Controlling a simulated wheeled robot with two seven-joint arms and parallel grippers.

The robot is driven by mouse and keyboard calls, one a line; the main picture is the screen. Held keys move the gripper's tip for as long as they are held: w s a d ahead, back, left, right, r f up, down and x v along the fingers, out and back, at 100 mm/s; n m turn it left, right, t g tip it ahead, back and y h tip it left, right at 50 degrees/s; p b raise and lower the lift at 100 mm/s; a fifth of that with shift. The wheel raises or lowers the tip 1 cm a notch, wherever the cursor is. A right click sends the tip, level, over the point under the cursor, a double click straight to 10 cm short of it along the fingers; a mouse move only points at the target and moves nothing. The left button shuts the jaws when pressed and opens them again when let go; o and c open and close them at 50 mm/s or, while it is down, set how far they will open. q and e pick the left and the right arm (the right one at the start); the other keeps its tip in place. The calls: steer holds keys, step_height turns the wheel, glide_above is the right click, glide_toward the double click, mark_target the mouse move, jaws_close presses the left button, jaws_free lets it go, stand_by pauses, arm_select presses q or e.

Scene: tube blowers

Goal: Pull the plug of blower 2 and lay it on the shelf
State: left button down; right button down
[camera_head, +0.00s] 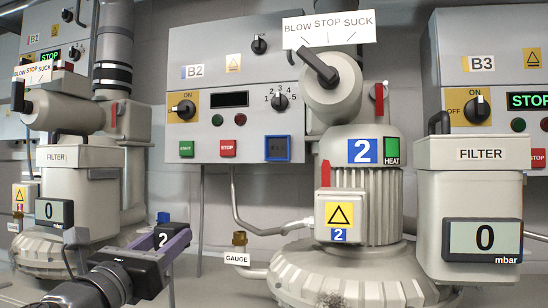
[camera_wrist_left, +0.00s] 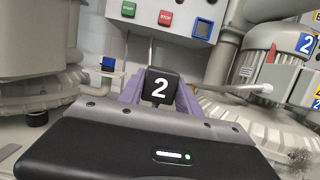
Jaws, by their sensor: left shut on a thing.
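My left gripper (camera_head: 166,243) has purple fingers and is shut on a black plug (camera_head: 161,239) marked with a white 2. The plug also shows between the fingers in the left wrist view (camera_wrist_left: 159,86). It is held in the air, left of blower 2 (camera_head: 368,205) and lower than the B2 panel (camera_head: 215,75). The blue-framed socket (camera_head: 277,148) on that panel has no plug in it. A small ledge with a blue block (camera_wrist_left: 108,64) shows left of the plug in the left wrist view; I cannot tell if it is the shelf. My right gripper is not in view.
A brass gauge fitting (camera_head: 239,240) and a pale conduit (camera_head: 270,230) lie right of the gripper. Filter housings stand at left (camera_head: 75,155) and right (camera_head: 470,185). Bare wall shows below the B2 panel.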

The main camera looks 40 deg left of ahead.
arm_select(q)
steer(key=shift+f+b, duration=5.3)
steer(key=shift+f, duration=0.6)
steer(key=shift+f+b, duration=1.9)
steer(key=shift+f, duration=0.1)
steer(key=c, duration=0.8)
jaws_free()
steer(key=shift+o, duration=0.2)
steer(key=shift+s, duration=0.1)
steer(key=p+v, duration=0.1)
steer(key=v, duration=0.6)
steer(key=shift+s+p, duration=0.3)
steer(key=shift+p, duration=0.05)
steer(key=shift+s+d, duration=0.1)
steer(key=shift+d, duration=0.1)
